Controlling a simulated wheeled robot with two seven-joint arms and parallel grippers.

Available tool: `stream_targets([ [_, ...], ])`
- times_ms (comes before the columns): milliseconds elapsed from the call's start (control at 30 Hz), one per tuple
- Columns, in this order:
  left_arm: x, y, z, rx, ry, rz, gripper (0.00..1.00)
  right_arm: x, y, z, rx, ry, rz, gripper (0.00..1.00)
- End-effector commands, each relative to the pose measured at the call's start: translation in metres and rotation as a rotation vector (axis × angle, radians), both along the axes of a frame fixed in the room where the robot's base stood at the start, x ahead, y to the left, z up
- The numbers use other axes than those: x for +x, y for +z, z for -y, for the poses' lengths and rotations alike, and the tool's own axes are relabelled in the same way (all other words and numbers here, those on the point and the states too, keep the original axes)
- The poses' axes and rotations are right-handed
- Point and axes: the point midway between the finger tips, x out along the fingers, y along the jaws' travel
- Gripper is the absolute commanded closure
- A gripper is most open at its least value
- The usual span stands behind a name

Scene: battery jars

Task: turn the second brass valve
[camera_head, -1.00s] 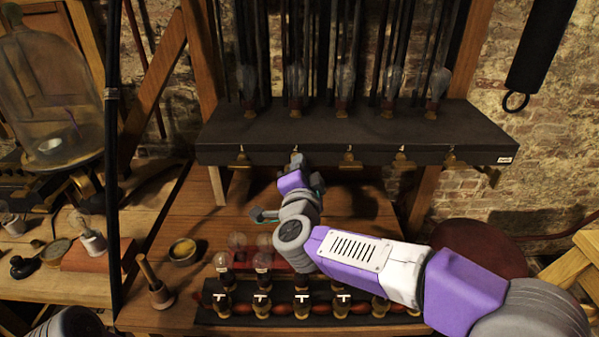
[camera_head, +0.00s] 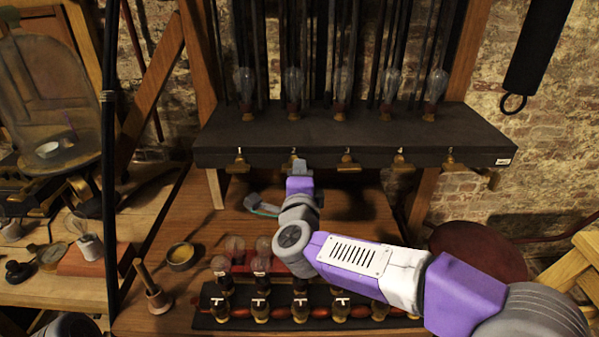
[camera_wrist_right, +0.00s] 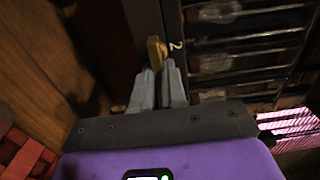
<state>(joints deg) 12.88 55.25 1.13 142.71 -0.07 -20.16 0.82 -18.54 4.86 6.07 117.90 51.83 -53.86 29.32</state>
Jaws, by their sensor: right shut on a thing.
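The second brass valve (camera_wrist_right: 156,50) shows in the right wrist view beside a white "2" on the dark shelf edge. My right gripper (camera_wrist_right: 160,74) has its two grey fingers close together at the valve, shut on it. In the head view my right gripper (camera_head: 298,165) reaches up to the shelf's front edge and mostly hides that valve. The first brass valve (camera_head: 238,163) hangs to its left and another brass valve (camera_head: 347,162) to its right. My left gripper is not in view.
The dark shelf (camera_head: 330,135) carries several glass bulbs above the valves. Below, a black rack (camera_head: 210,318) holds several jars with T-shaped tops.

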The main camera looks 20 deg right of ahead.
Motion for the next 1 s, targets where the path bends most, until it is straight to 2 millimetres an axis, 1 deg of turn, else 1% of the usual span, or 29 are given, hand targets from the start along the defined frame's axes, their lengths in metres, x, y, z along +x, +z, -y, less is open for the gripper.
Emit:
stream_targets([
  [333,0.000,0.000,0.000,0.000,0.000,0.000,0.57,0.000,0.000,0.000,0.006,0.000,0.000,1.00],
  [367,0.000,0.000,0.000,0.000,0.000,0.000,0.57,0.000,0.000,0.000,0.006,0.000,0.000,0.85],
  [500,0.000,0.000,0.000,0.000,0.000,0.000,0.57,0.000,0.000,0.000,0.004,0.000,0.000,0.64],
  [833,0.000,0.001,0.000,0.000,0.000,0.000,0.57,-0.003,0.000,-0.001,0.003,0.001,0.001,0.63],
  [933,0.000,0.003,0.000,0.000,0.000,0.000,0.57,-0.013,0.001,-0.005,0.003,0.003,0.001,0.63],
  [1000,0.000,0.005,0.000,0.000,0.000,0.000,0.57,-0.024,0.002,-0.007,0.003,0.002,0.001,0.63],
])
